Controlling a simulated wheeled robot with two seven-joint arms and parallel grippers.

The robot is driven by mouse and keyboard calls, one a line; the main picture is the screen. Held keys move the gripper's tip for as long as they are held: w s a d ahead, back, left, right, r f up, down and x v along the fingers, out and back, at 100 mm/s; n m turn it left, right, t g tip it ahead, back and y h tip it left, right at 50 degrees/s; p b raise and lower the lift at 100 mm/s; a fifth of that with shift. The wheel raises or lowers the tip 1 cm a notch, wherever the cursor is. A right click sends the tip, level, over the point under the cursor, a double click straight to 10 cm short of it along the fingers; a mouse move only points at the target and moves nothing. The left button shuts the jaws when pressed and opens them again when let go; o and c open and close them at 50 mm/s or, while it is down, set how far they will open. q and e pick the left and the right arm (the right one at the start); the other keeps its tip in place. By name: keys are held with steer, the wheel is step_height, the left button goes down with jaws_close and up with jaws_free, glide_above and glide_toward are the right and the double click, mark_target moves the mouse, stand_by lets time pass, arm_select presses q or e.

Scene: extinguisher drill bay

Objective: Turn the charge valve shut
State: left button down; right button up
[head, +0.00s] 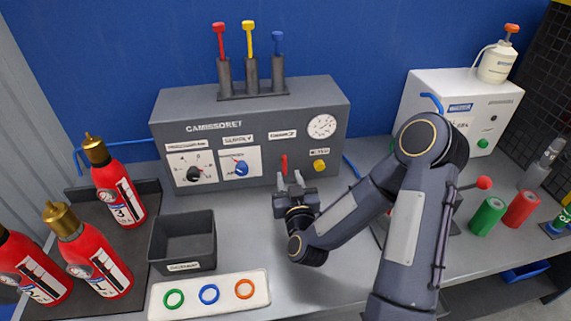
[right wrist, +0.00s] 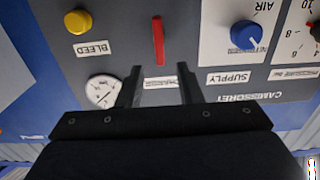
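The charge valve is a red lever (head: 284,165) on the front of the grey panel box, under a small label I cannot read fully. It stands upright, and it also shows in the right wrist view (right wrist: 158,40), where the picture is upside down. My right gripper (head: 291,181) is just in front of and below the lever. In the right wrist view its two fingers (right wrist: 160,70) are apart with nothing held between them. The lever lies just beyond the fingertips, roughly midway between their lines; I see no contact. My left gripper is not in view.
The panel (head: 250,120) also has a blue supply knob (head: 241,169), a yellow bleed knob (head: 319,166) and a gauge (head: 321,126). A dark bin (head: 182,222), a ring tray (head: 160,311) and red extinguishers (head: 118,195) stand left. A white box (head: 460,90) stands right.

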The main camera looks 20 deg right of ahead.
mark_target(285, 164)
steer(key=p+x, duration=0.1)
steer(key=x, duration=0.5)
steer(key=shift+c, duration=0.4)
jaws_close()
